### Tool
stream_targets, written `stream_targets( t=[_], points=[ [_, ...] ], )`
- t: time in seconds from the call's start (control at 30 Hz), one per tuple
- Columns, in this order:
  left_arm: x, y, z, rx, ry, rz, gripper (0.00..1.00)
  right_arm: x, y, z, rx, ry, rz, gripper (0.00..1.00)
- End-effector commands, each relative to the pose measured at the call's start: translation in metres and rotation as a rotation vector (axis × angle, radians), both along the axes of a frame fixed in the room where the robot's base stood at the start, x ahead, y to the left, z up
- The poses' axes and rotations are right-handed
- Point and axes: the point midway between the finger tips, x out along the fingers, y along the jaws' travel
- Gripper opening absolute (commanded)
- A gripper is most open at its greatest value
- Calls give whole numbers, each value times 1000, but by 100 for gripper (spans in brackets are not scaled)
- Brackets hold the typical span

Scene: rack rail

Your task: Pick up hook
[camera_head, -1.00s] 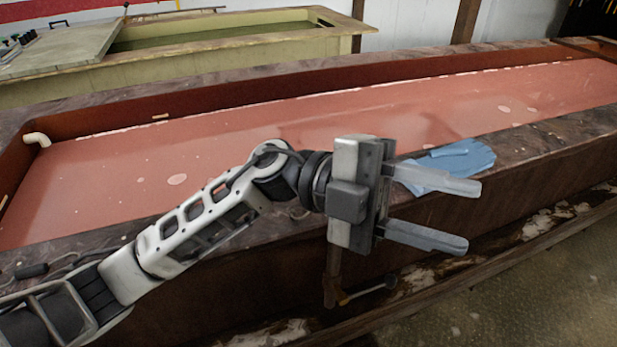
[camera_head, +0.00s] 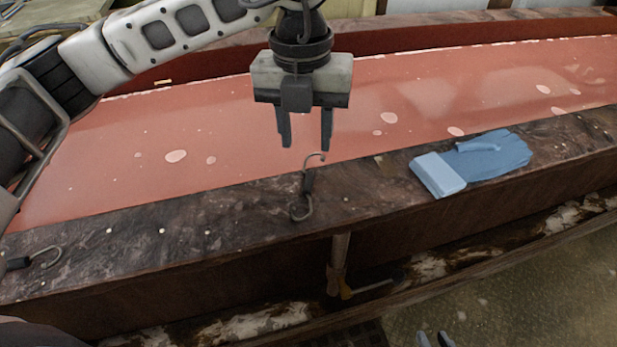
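A small dark hook (camera_head: 305,188) with a curved metal end at top and bottom lies on the brown stone-like rim (camera_head: 240,205) of the long trough. My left gripper (camera_head: 305,147) points down just beyond the hook, its two dark fingers apart with nothing between them. The hook's upper end shows close to the right fingertip; I cannot tell whether they touch. A second hook (camera_head: 42,256) with a dark body lies on the rim at far left. Two grey tips of my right gripper (camera_head: 434,339) show apart at the bottom edge; the rest is out of view.
A folded light blue cloth or glove (camera_head: 470,165) lies on the rim to the right. The trough's reddish surface (camera_head: 230,135) spreads behind the rim. A clamp (camera_head: 340,262) hangs below the front edge. The rim between hook and blue item is mostly clear.

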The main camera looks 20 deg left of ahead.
Motion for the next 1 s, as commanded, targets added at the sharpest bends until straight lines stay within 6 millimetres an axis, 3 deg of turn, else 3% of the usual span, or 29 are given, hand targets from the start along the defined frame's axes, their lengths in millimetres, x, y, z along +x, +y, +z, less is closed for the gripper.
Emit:
stream_targets(
  t=[0.1,0.37,0.7,0.97,1.0],
  points=[
    [-1,-1,-21,1,3,-2,39,-2,0,0,2,7,-4,25],
    [0,-1,-40,-1,2,-1,39,-1,1,3,7,3,-10,25],
    [4,0,-85,-1,3,-1,39,5,-1,14,2,-10,-13,25],
    [5,-1,-89,-2,0,-2,39,4,-2,8,-2,-1,-13,25],
    [5,-1,-89,-2,1,-2,34,4,-2,8,-2,-1,-13,25]
  ],
)
